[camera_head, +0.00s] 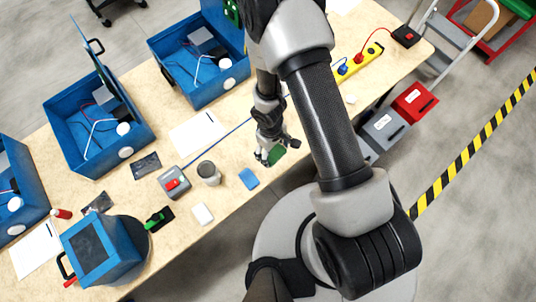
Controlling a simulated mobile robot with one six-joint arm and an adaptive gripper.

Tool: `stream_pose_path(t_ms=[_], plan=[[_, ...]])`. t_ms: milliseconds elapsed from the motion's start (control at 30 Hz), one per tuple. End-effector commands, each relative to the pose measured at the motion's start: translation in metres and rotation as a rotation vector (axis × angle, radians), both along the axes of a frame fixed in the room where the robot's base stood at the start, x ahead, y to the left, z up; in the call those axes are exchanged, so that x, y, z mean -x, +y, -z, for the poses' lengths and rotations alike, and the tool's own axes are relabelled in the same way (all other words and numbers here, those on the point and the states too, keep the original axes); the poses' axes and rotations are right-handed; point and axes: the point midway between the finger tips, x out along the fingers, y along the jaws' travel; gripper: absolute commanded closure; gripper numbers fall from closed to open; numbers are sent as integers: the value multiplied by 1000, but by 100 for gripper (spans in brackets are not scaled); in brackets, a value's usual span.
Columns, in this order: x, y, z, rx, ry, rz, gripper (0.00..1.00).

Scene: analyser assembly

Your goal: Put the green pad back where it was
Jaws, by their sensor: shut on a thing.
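My gripper (270,155) is over the front part of the table. It is shut on the green pad (277,156), which shows at the right of the fingertips. The fingers hide part of the pad. I cannot tell whether the pad touches the table or is a little above it. A blue pad (249,178) lies flat on the table to the left of and below the gripper. A white pad (203,214) lies farther left near the front edge.
A grey tin (209,172) and a grey box with a red part (173,182) stand left of the blue pad. Open blue cases (97,128) stand along the back. A yellow power strip (358,62) lies at the right. Bare table (237,205) shows near the front edge.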

Motion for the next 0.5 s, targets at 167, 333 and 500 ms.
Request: stream_pose_path(t_ms=[167,333,500], plan=[[-19,13,-16,-49,-53,108,46],[-23,16,-10,-57,-64,127,46],[-23,15,14,-56,-63,125,46]])
